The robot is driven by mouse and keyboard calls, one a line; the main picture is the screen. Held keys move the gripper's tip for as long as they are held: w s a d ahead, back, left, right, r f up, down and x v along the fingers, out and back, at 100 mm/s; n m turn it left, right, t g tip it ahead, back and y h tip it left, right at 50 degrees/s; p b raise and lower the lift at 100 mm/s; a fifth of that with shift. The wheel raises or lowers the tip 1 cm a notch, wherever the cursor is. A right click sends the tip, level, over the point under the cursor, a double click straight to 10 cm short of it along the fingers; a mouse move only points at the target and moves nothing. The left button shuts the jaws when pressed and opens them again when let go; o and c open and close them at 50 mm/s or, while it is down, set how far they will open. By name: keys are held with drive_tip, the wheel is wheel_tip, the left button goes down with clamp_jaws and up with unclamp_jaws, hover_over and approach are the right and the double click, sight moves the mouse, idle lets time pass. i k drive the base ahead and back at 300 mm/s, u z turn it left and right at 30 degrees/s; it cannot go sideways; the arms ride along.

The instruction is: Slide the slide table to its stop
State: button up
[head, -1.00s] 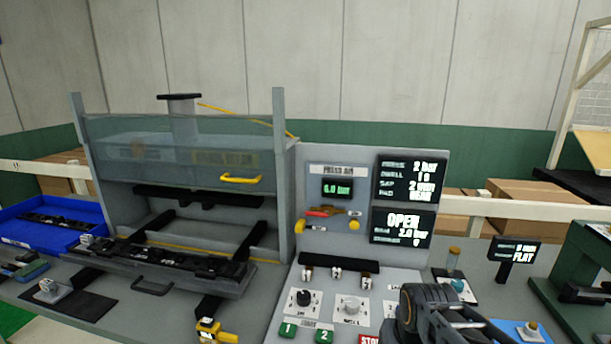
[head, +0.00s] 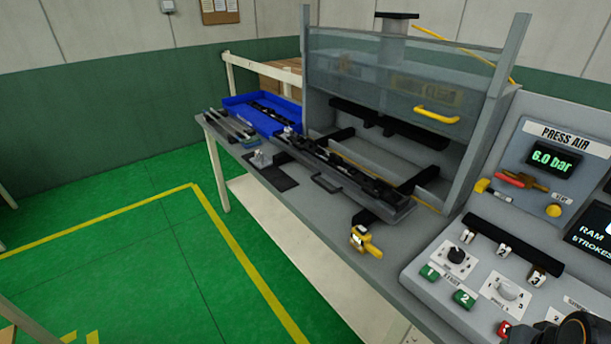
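The slide table (head: 392,214) is a long grey plate with a black handle (head: 326,184) on its front edge. It stands pulled out in front of the press on dark rails (head: 427,176), with black trim parts (head: 350,175) lying along it. The press guard (head: 400,75) is a clear pane with a yellow handle (head: 436,114), and it is raised above the opening. My gripper's fingers are not in view; only a dark part of my arm shows at the bottom right corner.
A control panel (head: 540,215) with buttons and a 6.0 bar display stands at right. A yellow tool (head: 365,241) lies near the bench's front edge. A blue tray (head: 247,117) stands at the far left end. Open green floor (head: 120,230) lies left of the bench.

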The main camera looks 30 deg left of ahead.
sight(365, 197)
drive_tip(key=u, duration=1.3)
drive_tip(key=k, duration=0.6)
drive_tip(key=u, duration=0.9)
drive_tip(key=i, duration=1.85)
drive_tip(key=z, duration=0.75)
